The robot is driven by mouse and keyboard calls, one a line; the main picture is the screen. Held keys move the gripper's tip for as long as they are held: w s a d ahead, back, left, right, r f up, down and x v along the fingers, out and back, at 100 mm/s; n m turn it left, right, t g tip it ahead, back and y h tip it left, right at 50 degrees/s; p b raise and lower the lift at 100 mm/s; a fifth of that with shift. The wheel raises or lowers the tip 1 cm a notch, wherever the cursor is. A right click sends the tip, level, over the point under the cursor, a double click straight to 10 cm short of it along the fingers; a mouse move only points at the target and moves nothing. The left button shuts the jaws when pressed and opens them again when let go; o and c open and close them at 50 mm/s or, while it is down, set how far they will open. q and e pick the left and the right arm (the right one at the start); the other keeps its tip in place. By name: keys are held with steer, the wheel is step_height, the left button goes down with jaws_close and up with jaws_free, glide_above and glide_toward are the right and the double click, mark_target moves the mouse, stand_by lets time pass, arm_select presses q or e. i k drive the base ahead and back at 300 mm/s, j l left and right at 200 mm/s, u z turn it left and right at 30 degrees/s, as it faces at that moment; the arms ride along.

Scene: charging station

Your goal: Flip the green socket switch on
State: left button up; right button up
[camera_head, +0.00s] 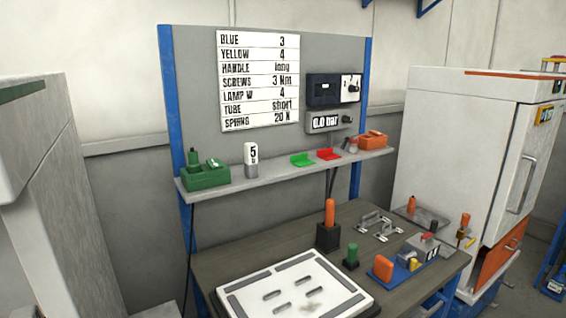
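A green block-like unit (206,177) stands at the left end of the shelf. A green upright piece (193,157) rises from its left part, and a smaller pale green piece (214,163) sits on its right part. It may be the green socket; I cannot make out a switch or its position at this size. Neither of my grippers is in view.
The shelf (270,178) also holds a white "5" block (251,159) and an orange box (373,140). The bench below carries a white slotted plate (292,290), an orange-handled tool (330,212) and several small parts. A white cabinet (463,150) stands at right.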

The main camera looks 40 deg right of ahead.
mark_target(214, 164)
steer(key=z, duration=0.65)
steer(key=l+u, duration=0.35)
steer(key=i+l+u, duration=0.1)
steer(key=u, duration=0.25)
steer(key=l+u, duration=0.35)
